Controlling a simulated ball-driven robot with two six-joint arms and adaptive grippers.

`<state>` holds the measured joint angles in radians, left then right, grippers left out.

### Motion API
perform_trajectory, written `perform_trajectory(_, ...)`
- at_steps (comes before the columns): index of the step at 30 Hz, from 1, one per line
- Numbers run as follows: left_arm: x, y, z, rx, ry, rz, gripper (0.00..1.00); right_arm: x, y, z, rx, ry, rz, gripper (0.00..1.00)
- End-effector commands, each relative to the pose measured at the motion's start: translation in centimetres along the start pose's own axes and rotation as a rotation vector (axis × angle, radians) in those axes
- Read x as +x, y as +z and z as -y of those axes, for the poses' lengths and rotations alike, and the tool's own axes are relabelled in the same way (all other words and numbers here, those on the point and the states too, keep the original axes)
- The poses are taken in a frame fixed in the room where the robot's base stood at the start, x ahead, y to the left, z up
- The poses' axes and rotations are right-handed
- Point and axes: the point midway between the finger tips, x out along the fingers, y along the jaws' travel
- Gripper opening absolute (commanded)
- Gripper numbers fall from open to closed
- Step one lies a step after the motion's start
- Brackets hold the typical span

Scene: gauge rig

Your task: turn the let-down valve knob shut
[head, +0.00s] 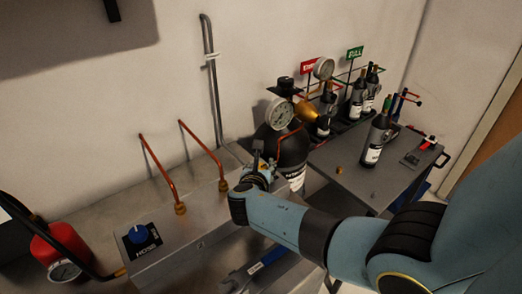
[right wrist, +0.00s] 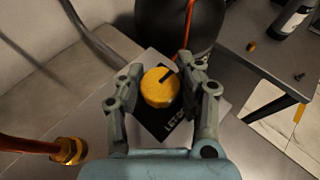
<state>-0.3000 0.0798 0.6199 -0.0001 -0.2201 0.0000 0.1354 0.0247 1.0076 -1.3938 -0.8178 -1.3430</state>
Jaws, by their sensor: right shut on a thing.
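The let-down valve knob (right wrist: 158,92) is yellow with a black pointer line toward the upper right in the right wrist view. My right gripper (right wrist: 160,72) is shut on the knob, one finger on each side. In the head view my right gripper (head: 261,172) is at the right end of the grey metal panel (head: 190,238), and it hides the knob. My left gripper is not in view.
A dark tank (head: 290,150) with a gauge (head: 280,114) stands just behind my right gripper. Copper pipes (head: 158,165) rise from the panel. A blue knob (head: 137,233) is at its left. A side table (head: 345,178) at right holds bottles (head: 376,140).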

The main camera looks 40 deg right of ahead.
Motion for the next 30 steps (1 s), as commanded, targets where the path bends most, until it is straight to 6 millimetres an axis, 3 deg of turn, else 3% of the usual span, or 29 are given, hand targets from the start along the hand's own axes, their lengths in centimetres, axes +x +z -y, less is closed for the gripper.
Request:
perform_trajectory(10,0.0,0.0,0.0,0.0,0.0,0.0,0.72,0.0,0.1,-0.1,0.004,0.0,0.001,0.03)
perform_trajectory(11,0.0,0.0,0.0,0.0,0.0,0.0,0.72,0.0,0.1,-0.1,0.004,0.0,0.001,0.36)
perform_trajectory(17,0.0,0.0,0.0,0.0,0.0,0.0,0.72,0.0,0.1,-0.1,0.003,0.0,0.0,0.61)
perform_trajectory(25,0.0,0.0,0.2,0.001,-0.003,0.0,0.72,-0.1,0.0,0.0,0.002,0.0,0.0,0.61)
perform_trajectory(30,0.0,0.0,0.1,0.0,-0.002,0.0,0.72,-2.0,-0.1,-0.1,0.003,0.002,-0.001,0.61)
